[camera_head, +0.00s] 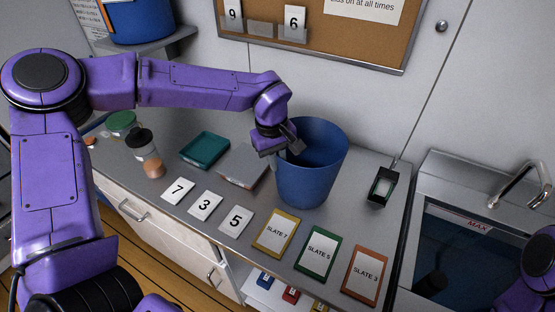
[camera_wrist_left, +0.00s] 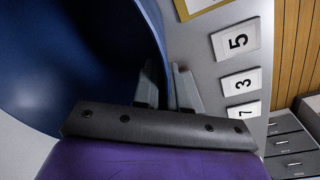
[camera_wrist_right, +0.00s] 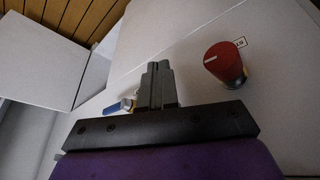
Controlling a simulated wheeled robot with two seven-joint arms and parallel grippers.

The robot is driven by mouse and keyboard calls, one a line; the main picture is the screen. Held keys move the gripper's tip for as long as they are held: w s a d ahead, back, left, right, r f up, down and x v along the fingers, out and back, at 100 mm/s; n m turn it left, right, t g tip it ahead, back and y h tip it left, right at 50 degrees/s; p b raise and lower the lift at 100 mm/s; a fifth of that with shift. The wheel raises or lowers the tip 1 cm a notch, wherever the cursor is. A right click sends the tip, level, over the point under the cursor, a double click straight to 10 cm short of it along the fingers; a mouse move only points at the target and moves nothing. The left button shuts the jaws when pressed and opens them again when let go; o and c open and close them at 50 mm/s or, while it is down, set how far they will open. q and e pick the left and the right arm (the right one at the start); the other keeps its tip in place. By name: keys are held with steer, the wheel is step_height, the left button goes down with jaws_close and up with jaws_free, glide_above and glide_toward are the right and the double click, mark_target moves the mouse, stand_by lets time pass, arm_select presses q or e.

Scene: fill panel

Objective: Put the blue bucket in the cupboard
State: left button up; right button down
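The blue bucket (camera_head: 305,180) stands upright on the grey counter (camera_head: 225,255), beside the slates. My left gripper (camera_head: 291,147) is at its left rim. In the left wrist view the fingers (camera_wrist_left: 167,88) straddle the bucket's wall (camera_wrist_left: 90,60), one inside and one outside, with the rim filling the narrow gap. My right gripper (camera_wrist_right: 160,85) is shut and empty, in front of pale panels. In the right wrist view a pale panel (camera_wrist_right: 45,60) at upper left looks like an open cupboard door, but I cannot be sure. The bucket's far side is partly hidden.
Number cards (camera_head: 205,205), a yellow slate (camera_head: 275,235), a green slate (camera_head: 317,253) and an orange slate (camera_head: 364,276) lie in front. A sink (camera_head: 460,250) is at right. Another blue container (camera_head: 140,20) sits on a shelf. A red knob (camera_wrist_right: 224,62) is near my right gripper.

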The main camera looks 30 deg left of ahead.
arm_select(q)
steer(key=shift+o, duration=1.2)
